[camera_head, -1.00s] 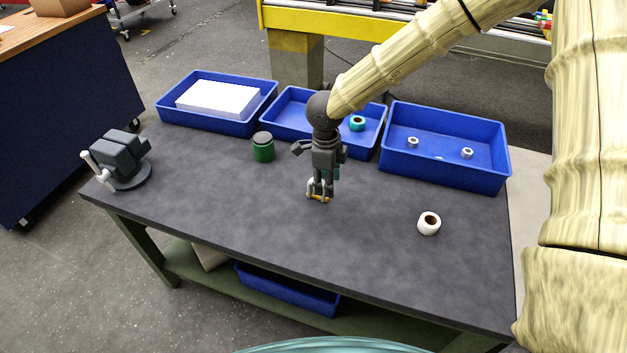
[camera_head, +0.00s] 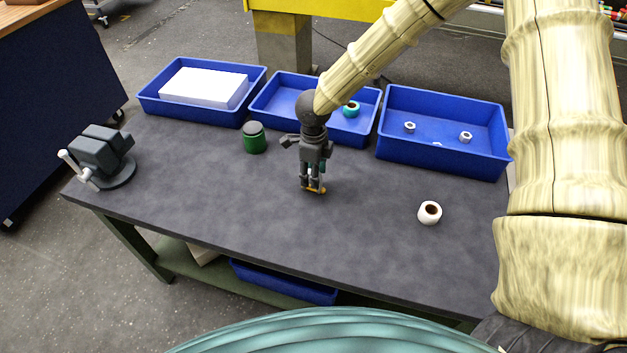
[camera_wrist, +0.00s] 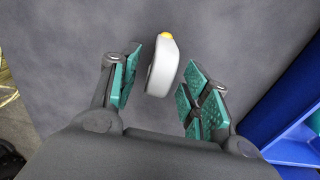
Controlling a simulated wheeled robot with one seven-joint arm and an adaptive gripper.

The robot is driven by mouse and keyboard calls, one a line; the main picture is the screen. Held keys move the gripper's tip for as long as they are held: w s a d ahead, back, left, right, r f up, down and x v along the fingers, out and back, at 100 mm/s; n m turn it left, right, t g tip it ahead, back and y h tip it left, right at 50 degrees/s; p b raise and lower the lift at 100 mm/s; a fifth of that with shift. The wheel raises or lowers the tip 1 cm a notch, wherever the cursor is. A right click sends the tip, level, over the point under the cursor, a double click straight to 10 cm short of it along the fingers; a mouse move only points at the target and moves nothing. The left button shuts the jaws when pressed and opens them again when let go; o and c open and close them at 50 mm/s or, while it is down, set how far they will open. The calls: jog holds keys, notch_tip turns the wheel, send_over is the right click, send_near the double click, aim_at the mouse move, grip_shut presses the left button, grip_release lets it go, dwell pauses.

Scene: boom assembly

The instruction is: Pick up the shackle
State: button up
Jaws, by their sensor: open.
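The shackle (camera_head: 316,190) is a small pale piece with yellow at its bottom, at the middle of the dark table in the head view. My gripper (camera_head: 313,182) points down over it and partly hides it. In the wrist view the shackle (camera_wrist: 161,70) shows as a narrow, slightly tilted light-grey shape with a yellow tip. My gripper (camera_wrist: 164,62) is open there, with teal pads on either side of the shackle. A gap shows on both sides, so I see no grip on it.
Three blue bins (camera_head: 442,155) line the table's back edge. A green-bodied jar (camera_head: 255,138) stands left of my gripper, and a white roll (camera_head: 429,212) lies to the right. A grey vise (camera_head: 103,155) is at the left end. The table's front middle (camera_head: 300,235) is clear.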

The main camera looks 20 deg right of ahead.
jog(key=shift+a+f+p, duration=0.15)
jog(key=shift+f+p, duration=0.5)
jog(key=shift+f, duration=1.55)
jog(key=shift+w, duration=0.1)
grip_shut()
jog(key=shift+r, duration=0.15)
